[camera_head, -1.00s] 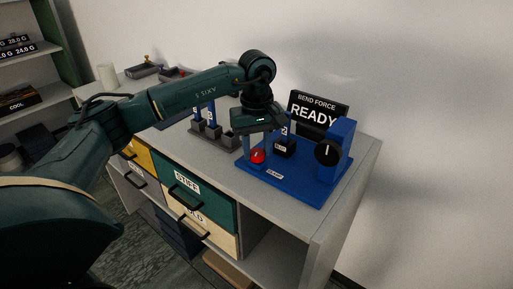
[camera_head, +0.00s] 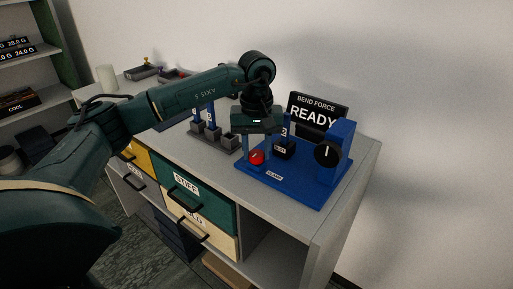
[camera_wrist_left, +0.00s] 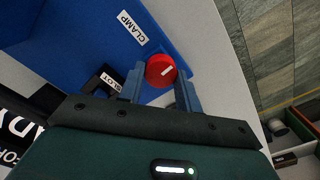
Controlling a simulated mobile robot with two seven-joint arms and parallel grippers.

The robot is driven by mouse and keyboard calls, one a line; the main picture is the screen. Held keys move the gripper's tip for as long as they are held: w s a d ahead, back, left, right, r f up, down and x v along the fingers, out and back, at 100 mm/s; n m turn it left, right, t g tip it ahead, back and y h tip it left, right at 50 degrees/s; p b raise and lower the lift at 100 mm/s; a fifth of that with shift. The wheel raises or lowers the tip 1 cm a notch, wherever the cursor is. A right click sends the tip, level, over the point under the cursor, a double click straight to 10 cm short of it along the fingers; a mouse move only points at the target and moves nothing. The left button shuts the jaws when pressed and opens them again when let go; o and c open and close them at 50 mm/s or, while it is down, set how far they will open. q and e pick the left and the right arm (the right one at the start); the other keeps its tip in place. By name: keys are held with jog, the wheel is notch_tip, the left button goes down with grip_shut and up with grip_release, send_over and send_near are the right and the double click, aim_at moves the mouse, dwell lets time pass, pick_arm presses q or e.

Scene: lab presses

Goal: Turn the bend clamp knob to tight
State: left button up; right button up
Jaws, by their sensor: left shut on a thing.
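The red clamp knob (camera_head: 257,158) sits at the front left of the blue bend force press (camera_head: 300,183). My left gripper (camera_head: 262,156) points down over it, with one finger on each side. In the left wrist view the knob (camera_wrist_left: 161,70) lies between the two finger tips (camera_wrist_left: 160,84), and my gripper is shut on it. A white pointer line on the knob slants to the upper right in that view. A white CLAMP label (camera_wrist_left: 131,28) is beside the knob. My right gripper is not in view.
A black dial (camera_head: 328,152) is on the press's right post. A sign (camera_head: 318,115) behind it reads BEND FORCE READY. A grey rack with several blocks (camera_head: 213,135) stands to the left. Drawers (camera_head: 190,190) are below the grey bench top (camera_head: 300,215).

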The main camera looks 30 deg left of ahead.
aim_at(256, 152)
pick_arm(q)
jog(key=o, duration=1)
jog(key=shift+r, duration=0.1)
notch_tip(256, 152, up, 13)
jog(key=shift+p, duration=0.4)
